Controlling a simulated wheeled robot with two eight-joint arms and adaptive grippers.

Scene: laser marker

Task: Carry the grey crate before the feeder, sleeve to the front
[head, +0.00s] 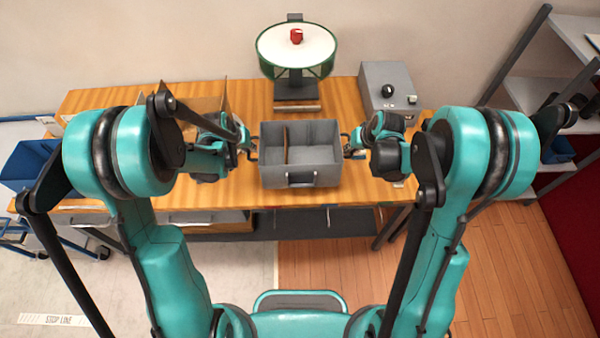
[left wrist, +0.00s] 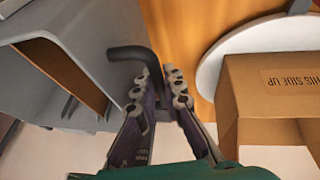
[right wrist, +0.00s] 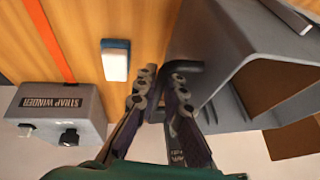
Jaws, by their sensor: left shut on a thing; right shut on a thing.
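The grey crate (head: 328,178) is upright over the front middle of the table, with a brown divider inside. A dark bracket, possibly the sleeve, is on its near face. My left gripper (head: 247,149) is shut on its left handle; the left wrist view shows the dark bent handle (left wrist: 128,53) between the fingers (left wrist: 160,88). My right gripper (head: 351,146) is shut on the right handle, mostly hidden by the fingers (right wrist: 160,85) in the right wrist view. I cannot tell whether the crate touches the table. The feeder (head: 270,62), a round green-rimmed white dish holding a red piece, stands behind.
The wooden table (head: 345,100) has bare room between crate and feeder. An open cardboard box (left wrist: 275,85) is at left, beside my left arm. The grey strap winder (head: 388,80) stands at back right. A blue-and-white block (right wrist: 116,62) lies near the right gripper. Shelves (head: 520,90) are far right.

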